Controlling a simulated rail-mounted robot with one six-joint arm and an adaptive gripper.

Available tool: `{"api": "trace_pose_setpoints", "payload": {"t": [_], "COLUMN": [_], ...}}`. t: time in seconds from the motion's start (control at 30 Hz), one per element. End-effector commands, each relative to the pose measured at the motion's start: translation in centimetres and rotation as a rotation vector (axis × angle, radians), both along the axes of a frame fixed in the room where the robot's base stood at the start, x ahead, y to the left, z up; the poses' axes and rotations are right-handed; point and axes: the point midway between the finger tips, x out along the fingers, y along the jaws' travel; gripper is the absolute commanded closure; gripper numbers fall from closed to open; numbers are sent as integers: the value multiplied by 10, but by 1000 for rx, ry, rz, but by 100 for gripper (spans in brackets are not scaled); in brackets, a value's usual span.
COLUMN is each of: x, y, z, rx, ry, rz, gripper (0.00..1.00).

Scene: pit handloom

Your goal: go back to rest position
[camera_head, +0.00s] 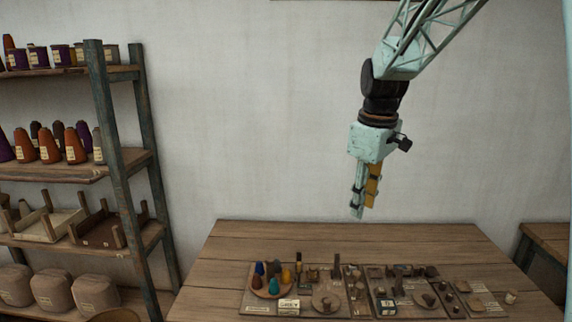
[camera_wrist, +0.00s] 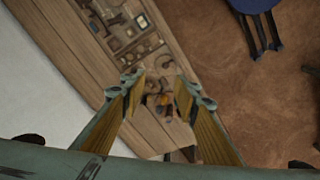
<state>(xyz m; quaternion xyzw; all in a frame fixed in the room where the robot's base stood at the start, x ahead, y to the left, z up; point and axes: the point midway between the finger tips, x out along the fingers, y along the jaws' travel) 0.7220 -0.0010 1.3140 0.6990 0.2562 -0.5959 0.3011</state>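My gripper (camera_head: 364,205) hangs in the air above the back of the wooden table (camera_head: 270,238), with its fingers pointing down. In the wrist view my gripper (camera_wrist: 160,85) has its two fingers spread apart with a clear gap, and nothing is held between them. The table top and small objects show far below through that gap. In the head view the fingers overlap, seen from the side.
A board (camera_head: 257,303) on the table carries small cones and tools. A shelf rack (camera_head: 118,165) with yarn cones stands at left. Another table (camera_head: 547,236) is at right. A blue stool (camera_wrist: 252,5) shows in the wrist view. The air around my gripper is clear.

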Motion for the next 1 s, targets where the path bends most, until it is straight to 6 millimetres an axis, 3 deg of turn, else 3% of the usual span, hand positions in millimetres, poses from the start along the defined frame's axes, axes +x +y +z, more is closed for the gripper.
{"api": "trace_pose_setpoints", "payload": {"t": [0.57, 1.0], "x": [-100, -178], "y": [0, 0], "z": [36, 48], "rx": [32, 62], "ry": [-42, -72], "rz": [-175, -309], "gripper": [72, 72]}}
